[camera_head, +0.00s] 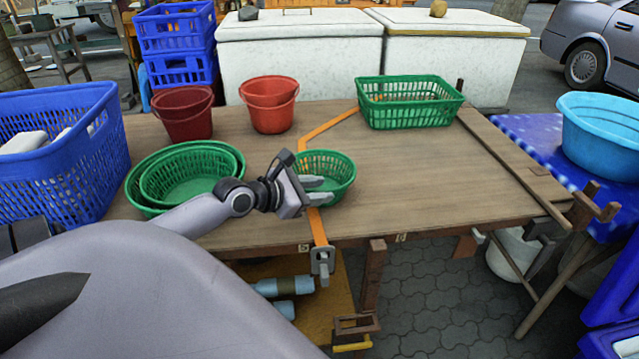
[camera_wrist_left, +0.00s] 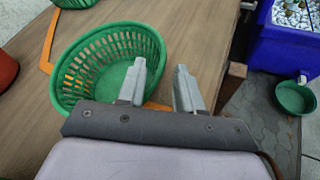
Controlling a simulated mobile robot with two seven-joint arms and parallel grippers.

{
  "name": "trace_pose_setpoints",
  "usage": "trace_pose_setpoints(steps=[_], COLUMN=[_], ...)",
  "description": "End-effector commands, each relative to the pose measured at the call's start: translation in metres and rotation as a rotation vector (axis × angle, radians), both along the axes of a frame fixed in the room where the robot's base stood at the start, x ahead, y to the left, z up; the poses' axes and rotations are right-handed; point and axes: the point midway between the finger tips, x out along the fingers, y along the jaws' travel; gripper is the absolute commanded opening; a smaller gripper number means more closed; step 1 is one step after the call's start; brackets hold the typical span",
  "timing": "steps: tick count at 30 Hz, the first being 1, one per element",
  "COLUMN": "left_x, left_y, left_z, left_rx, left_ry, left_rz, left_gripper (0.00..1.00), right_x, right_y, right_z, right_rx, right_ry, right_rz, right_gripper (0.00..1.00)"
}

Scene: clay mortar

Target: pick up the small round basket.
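The small round basket (camera_head: 338,170) is green with slatted sides. It stands upright on the wooden table near its front edge. My left gripper (camera_head: 324,190) is open at the basket's near side, its fingers overlapping the rim in the head view. In the left wrist view, the basket (camera_wrist_left: 95,65) lies mostly left of the gripper (camera_wrist_left: 162,88). The left finger is over the basket's rim side and the right finger appears outside it. I cannot tell whether either finger touches the basket. The gap between the fingers looks empty of other things. My right gripper is not in view.
Red buckets (camera_head: 270,105) and a rectangular green basket (camera_head: 408,103) stand further back. An orange strap (camera_head: 318,228) runs beside the small basket. The table's right side (camera_head: 450,180) is clear.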

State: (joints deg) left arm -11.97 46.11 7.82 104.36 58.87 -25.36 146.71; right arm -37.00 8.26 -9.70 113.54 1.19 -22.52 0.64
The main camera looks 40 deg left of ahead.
Motion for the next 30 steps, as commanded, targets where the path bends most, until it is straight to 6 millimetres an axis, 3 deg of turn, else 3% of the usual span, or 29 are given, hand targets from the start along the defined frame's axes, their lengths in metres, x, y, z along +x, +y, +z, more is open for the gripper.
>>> trace_pose_setpoints(steps=[7,19,30], left_x=[0.01,0.046,0.051], left_y=[-0.001,-0.006,-0.007], left_z=[-0.003,-0.016,-0.018], left_rx=[0.003,0.002,0.002], left_ry=[-0.002,-0.002,-0.001], left_rz=[-0.001,0.001,0.0], left_gripper=[0.35,0.35,0.35], right_x=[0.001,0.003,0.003], right_y=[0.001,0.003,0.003], right_z=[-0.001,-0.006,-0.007], right_rx=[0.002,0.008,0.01], right_ry=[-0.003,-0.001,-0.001], right_rz=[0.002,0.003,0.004], right_gripper=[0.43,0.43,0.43])
